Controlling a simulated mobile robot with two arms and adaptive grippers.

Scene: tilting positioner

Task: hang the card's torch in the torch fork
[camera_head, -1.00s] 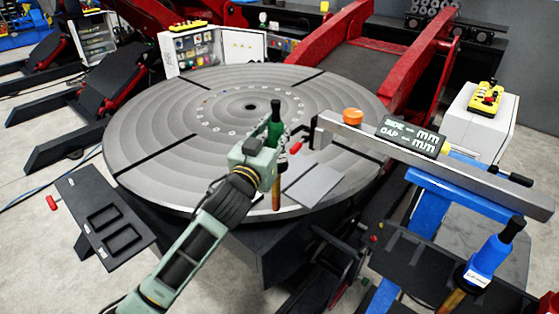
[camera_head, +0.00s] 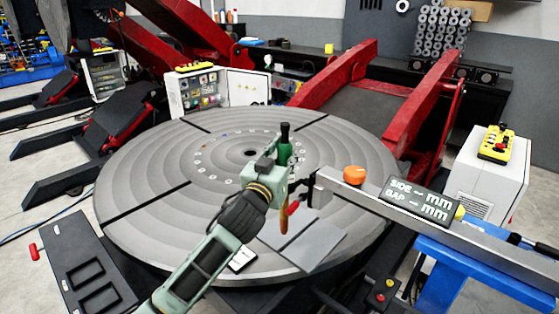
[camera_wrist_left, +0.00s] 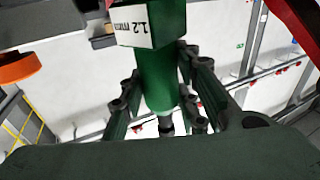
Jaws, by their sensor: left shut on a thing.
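My left gripper (camera_head: 284,174) is shut on a green torch (camera_head: 285,146) and holds it upright above the front part of the round grey turntable (camera_head: 150,165). The torch has a black top and a copper-coloured nozzle pointing down. In the left wrist view, the green torch (camera_wrist_left: 158,75) sits between the fingers and bears a white label reading 1.2 with small print. A small white card (camera_head: 243,260) lies at the turntable's front; its print is too small to read. I cannot make out the torch fork. My right gripper is not in view.
A slotted black tray (camera_head: 75,245) is at left. A white cabinet (camera_head: 485,185) stands at right.

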